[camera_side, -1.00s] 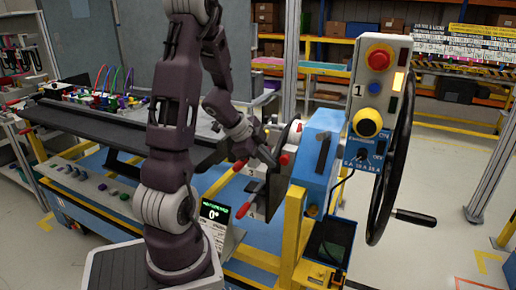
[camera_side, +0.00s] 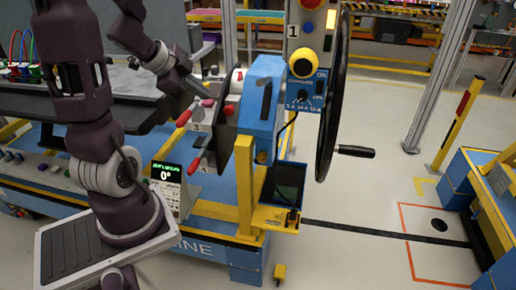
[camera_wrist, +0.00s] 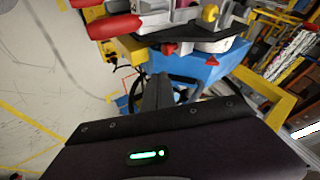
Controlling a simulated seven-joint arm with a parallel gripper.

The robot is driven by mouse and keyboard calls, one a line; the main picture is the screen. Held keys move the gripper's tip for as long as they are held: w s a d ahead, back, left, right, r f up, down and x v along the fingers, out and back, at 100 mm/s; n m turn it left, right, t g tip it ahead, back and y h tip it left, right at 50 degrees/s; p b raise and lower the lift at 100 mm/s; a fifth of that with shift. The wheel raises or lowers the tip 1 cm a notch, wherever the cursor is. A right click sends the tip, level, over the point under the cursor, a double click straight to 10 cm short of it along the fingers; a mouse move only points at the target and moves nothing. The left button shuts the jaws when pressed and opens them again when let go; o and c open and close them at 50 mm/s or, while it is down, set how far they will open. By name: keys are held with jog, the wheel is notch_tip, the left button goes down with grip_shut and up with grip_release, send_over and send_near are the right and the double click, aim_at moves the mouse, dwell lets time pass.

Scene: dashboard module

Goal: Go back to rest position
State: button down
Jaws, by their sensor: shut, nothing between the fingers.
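My gripper (camera_side: 205,92) is at the dark module with red levers in the side view. Its fingers are shut and empty. They lie just above the upper red lever (camera_side: 184,118); whether they touch the module cannot be told. A lower red lever (camera_side: 194,164) sticks out below. In the wrist view my gripper's dark fingers (camera_wrist: 158,88) are together and point toward the blue housing (camera_wrist: 205,72). Large red handles (camera_wrist: 115,28) show at the upper left there.
A yellow post (camera_side: 245,185) and a display reading 0° (camera_side: 167,172) stand in front. The floor to the right has open space.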

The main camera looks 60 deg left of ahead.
jog(key=w+d+r+n+t+y, duration=0.1)
jog(key=w+d+r+n+y, duration=0.1)
jog(key=d+r+n+y, duration=0.65)
jog(key=s+d+f+g+h, duration=0.1)
jog(key=s+d+h, duration=0.4)
jog(key=d, duration=0.4)
jog(key=s+d+f+m+g+h, duration=0.1)
jog(key=s+d+g+h, duration=0.1)
jog(key=s+d+h, duration=0.3)
jog(key=s+d, duration=0.2)
jog(key=d, duration=0.2)
jog(key=shift+s+d+f, duration=0.15)
jog(key=shift+s+d, duration=0.15)
jog(key=shift+s, duration=0.05)
